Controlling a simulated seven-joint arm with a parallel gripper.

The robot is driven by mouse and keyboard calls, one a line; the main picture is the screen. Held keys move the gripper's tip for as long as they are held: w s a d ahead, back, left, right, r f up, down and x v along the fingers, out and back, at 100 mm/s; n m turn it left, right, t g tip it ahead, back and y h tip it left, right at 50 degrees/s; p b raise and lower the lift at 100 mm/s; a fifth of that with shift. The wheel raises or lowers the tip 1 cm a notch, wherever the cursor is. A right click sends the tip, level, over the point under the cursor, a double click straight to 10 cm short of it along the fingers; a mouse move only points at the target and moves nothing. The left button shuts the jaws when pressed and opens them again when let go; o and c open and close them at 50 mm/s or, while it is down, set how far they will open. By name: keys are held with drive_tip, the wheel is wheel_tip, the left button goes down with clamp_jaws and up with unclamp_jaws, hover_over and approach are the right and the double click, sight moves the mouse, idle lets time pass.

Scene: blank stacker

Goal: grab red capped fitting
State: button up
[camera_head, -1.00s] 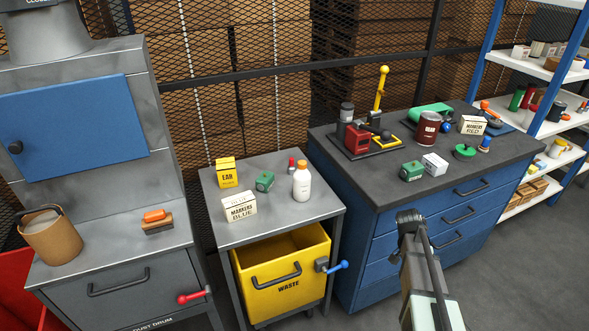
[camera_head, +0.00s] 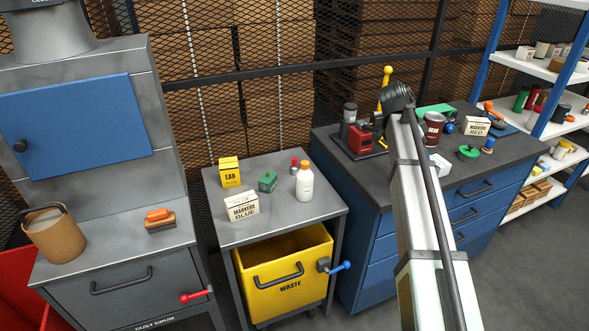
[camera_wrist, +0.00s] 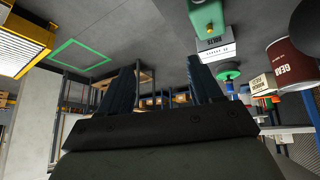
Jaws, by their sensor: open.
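The red capped fitting (camera_head: 294,163) is small, with a red top and a greyish lower part. It stands on the grey table (camera_head: 270,222), behind and slightly left of a white bottle (camera_head: 304,182), which partly hides it. I do not make it out in the wrist view. In the wrist view my gripper (camera_wrist: 162,88) has two dark fingers spread apart with nothing between them. In the head view my arm reaches up over the blue cabinet, right of the table and well apart from the fitting; its fingers are not clear there.
The blue cabinet's dark top (camera_head: 376,187) holds a red device (camera_head: 360,139), a dark red can (camera_head: 433,129) and a white box (camera_head: 440,164). Wire mesh stands behind.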

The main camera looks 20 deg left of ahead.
drive_tip(key=w+a+r+m, duration=0.2)
drive_tip(key=a+r, duration=0.4)
drive_tip(key=m+g+y, duration=0.2)
drive_tip(key=m+y, duration=0.1)
drive_tip(key=y, duration=0.3)
hover_over(295, 159)
wheel_tip(295, 159, down, 11)
drive_tip(key=f, duration=0.7)
drive_tip(key=shift+s+a, duration=0.1)
drive_tip(key=shift+a, duration=0.15)
drive_tip(key=shift+w+d+f, duration=0.1)
drive_tip(key=shift+f, duration=1.5)
drive_tip(key=shift+w+d+f, duration=0.1)
drive_tip(key=shift+f, duration=1.45)
drive_tip(key=c, duration=1.2)
drive_tip(key=shift+r, duration=0.15)
